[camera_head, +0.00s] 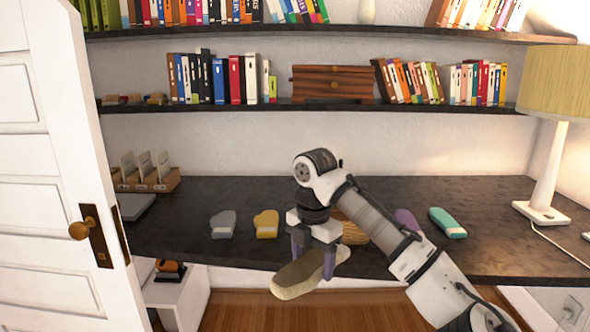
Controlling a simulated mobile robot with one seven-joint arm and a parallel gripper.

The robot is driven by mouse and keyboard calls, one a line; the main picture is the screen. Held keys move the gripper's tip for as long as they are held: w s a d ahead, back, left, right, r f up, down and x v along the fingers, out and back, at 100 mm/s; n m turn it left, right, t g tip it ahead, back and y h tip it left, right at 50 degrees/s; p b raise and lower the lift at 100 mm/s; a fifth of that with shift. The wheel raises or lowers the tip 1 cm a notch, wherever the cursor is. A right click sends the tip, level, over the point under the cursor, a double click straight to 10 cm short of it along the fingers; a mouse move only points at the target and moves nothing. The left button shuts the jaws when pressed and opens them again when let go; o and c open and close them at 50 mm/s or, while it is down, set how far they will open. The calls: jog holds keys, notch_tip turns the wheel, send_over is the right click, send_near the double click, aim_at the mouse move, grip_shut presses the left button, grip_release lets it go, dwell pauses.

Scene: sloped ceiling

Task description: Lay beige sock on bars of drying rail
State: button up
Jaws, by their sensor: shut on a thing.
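My gripper (313,262) points down over the front edge of the dark desk and is shut on the beige sock (296,281). The sock hangs in front of the desk edge, its longer end reaching down to the left. Its upper end lies between my fingers and is partly hidden by them. I cannot make out a drying rail with bars for certain; my arm covers part of the desk.
On the desk (200,195) lie a grey mitten-like piece (223,224), a yellow one (266,224), a purple one (406,221) and a teal one (447,223). A woven basket-like thing (354,232) is partly hidden behind my gripper. A lamp (548,185) stands right; a door (60,180) left.

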jog(key=w+d+f+m, duration=0.1)
jog(key=w+f+m, duration=0.2)
jog(key=f+m, duration=1.65)
jog(key=s+a+f+m, duration=0.1)
jog(key=s+f, duration=0.3)
jog(key=f, duration=0.6)
jog(key=s+a+f+m, duration=0.2)
jog(key=s+f+m, duration=0.2)
jog(key=f, duration=0.5)
jog(key=s+a+f+m, duration=0.2)
jog(key=s+f+m, duration=0.1)
jog(key=f, duration=0.7)
jog(key=shift+s+f, duration=0.3)
jog(key=shift+s, duration=0.55)
jog(key=shift+d, duration=0.2)
